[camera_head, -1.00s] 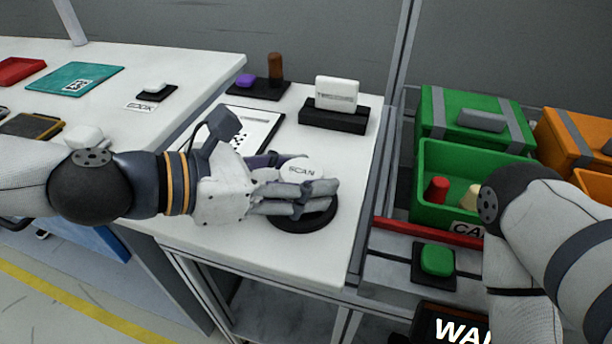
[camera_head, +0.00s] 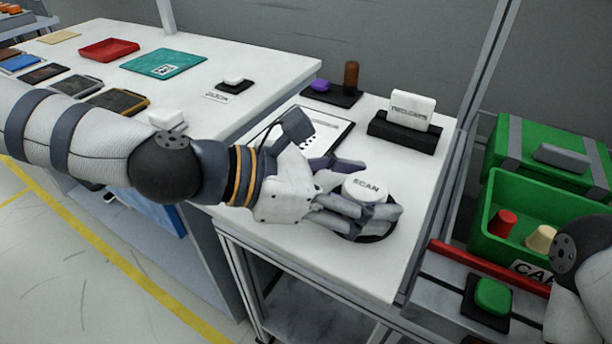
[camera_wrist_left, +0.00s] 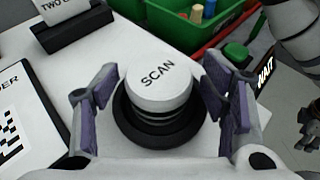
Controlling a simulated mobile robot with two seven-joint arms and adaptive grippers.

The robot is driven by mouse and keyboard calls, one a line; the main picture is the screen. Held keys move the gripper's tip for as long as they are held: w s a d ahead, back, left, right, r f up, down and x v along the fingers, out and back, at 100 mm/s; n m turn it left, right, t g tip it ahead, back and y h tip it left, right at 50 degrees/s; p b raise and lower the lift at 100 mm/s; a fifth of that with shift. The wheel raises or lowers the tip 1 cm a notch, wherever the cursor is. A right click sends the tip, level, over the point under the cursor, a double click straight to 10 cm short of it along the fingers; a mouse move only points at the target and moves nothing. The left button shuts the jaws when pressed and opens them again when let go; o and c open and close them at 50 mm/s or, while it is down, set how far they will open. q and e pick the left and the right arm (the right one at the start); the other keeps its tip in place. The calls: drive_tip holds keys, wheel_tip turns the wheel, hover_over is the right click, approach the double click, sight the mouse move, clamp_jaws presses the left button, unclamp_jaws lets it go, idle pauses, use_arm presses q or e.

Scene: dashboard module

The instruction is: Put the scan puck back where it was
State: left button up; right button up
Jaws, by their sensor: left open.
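The scan puck (camera_head: 366,187) is a white round cap marked SCAN. It sits at a round black base (camera_head: 376,232) on the white side table; whether it is fully seated I cannot tell. My left gripper (camera_head: 362,197) is open around the puck, with fingers on both sides. In the left wrist view the puck (camera_wrist_left: 158,85) stands upright over the black base (camera_wrist_left: 133,140), between the spread fingers (camera_wrist_left: 160,110), with gaps visible on both sides. My right arm (camera_head: 590,275) shows at the right edge; its gripper is out of view.
Behind are a card holder (camera_head: 402,133), a sheet with a printed code (camera_head: 318,135) and a black tray with purple and brown pieces (camera_head: 333,95). To the right are a green bin (camera_head: 490,228), a red bar (camera_head: 478,262) and a green button (camera_head: 492,296).

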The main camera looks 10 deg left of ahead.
use_arm(q)
drive_tip(key=p+v, duration=0.1)
drive_tip(key=v, duration=0.2)
drive_tip(key=r+p+v, duration=0.1)
drive_tip(key=v, duration=0.3)
drive_tip(key=shift+w+d, duration=0.15)
drive_tip(key=p+v, duration=0.2)
drive_tip(key=v, duration=0.2)
drive_tip(key=shift+a, duration=0.2)
drive_tip(key=shift+s+a+f, duration=0.2)
drive_tip(key=shift+s+f, duration=0.1)
drive_tip(key=shift+f, duration=0.15)
use_arm(e)
drive_tip(key=w+r+t, duration=0.2)
drive_tip(key=w+r, duration=0.3)
drive_tip(key=shift+r, duration=0.2)
drive_tip(key=shift+w, duration=0.1)
